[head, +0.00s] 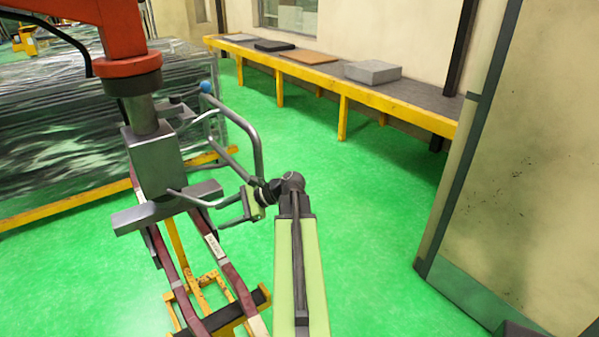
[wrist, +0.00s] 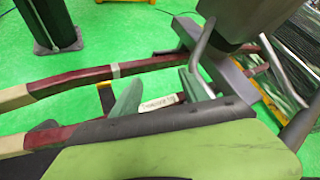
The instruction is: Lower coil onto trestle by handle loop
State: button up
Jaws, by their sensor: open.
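The maroon coil (head: 218,255) hangs below a grey lifting fixture (head: 153,165) in the head view. Its two long legs run down over the yellow trestle (head: 201,287) with black pads. I cannot tell whether they touch it. The grey tubular handle loop (head: 259,150) sticks out to the fixture's right. My gripper (head: 224,212) is open near the loop's lower end, beside the coil.
An orange hoist arm (head: 95,25) carries the fixture from above. A wrapped stack (head: 60,130) stands behind at the left. A long yellow-edged bench (head: 425,95) with flat blocks runs along the wall. A beige panel (head: 520,180) stands at the right. Green floor (head: 370,230) between is clear.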

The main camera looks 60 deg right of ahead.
jog(key=s+d+r+m+t+h, duration=0.2)
jog(key=s+d+r+m+t, duration=0.3)
jog(key=s+d, duration=0.35)
jog(key=s+d+r+m+t+h, duration=0.1)
jog(key=s+d+r+m+t, duration=0.1)
jog(key=s+d+r+m, duration=0.55)
jog(key=w+a+f+n, duration=0.1)
jog(key=w+n, duration=0.1)
jog(key=w, duration=1.5)
jog(key=shift+f, duration=0.15)
jog(key=shift+c, duration=0.4)
grip_shut()
